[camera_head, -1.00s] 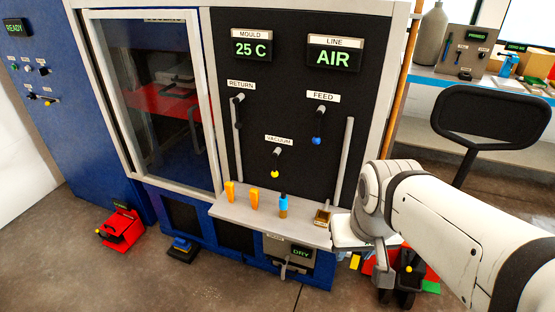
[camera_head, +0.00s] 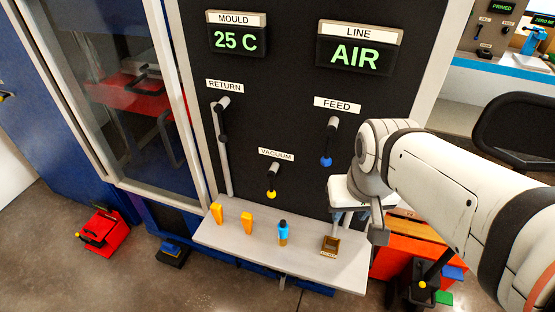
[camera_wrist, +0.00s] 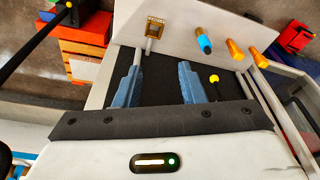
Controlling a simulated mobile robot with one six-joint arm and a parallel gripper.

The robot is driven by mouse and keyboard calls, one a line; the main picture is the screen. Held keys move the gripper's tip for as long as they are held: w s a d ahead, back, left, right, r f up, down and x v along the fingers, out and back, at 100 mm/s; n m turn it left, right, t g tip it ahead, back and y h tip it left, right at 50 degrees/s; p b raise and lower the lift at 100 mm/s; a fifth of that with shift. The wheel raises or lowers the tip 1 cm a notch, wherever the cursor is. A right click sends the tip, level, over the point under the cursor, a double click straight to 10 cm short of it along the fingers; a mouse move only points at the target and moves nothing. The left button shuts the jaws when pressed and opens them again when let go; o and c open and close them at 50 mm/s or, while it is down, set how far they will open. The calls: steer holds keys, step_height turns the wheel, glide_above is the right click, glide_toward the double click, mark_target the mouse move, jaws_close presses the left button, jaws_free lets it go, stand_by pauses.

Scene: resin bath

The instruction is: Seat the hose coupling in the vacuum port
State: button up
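A small blue and amber fitting with a dark top (camera_head: 283,232), which looks like the hose coupling, stands upright on the grey shelf; it also shows in the wrist view (camera_wrist: 204,42). On the black panel above it is the VACUUM label (camera_head: 276,154), with a dark lever tipped by a yellow ball (camera_head: 271,194) below. I cannot make out a port opening there. My gripper (camera_head: 350,214) is in front of the panel's right side, right of the fitting. In the wrist view its blue fingers (camera_wrist: 158,82) are apart with nothing between them.
Two orange pieces (camera_head: 217,213) (camera_head: 247,223) and a brass square holder (camera_head: 330,246) are on the shelf (camera_head: 305,264). FEED (camera_head: 326,160) and RETURN (camera_head: 223,137) levers project from the panel. A red and orange cabinet (camera_head: 405,255) stands right of the shelf.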

steer(key=shift+o, duration=1)
steer(key=shift+w+f, duration=0.15)
steer(key=shift+f, duration=0.05)
steer(key=shift+o, duration=0.8)
steer(key=w+a+f+n+g+b, duration=0.1)
steer(key=w+a+f+n+b, duration=0.1)
steer(key=w+a+f+b, duration=0.3)
step_height(320, 180, down, 4)
steer(key=shift+w+r+b, duration=0.1)
steer(key=shift+w+b, duration=0.65)
steer(key=shift+b, duration=0.2)
steer(key=n+g+b, duration=0.2)
steer(key=n+b, duration=0.1)
steer(key=b, duration=0.2)
glide_above(283, 226)
steer(key=f, duration=0.9)
steer(key=shift+s, duration=0.4)
steer(key=shift+w+f+b, duration=0.2)
steer(key=shift+f, duration=1.7)
steer(key=shift+w+f+b, duration=0.15)
steer(key=shift+w+f, duration=0.05)
steer(key=shift+f, duration=1.65)
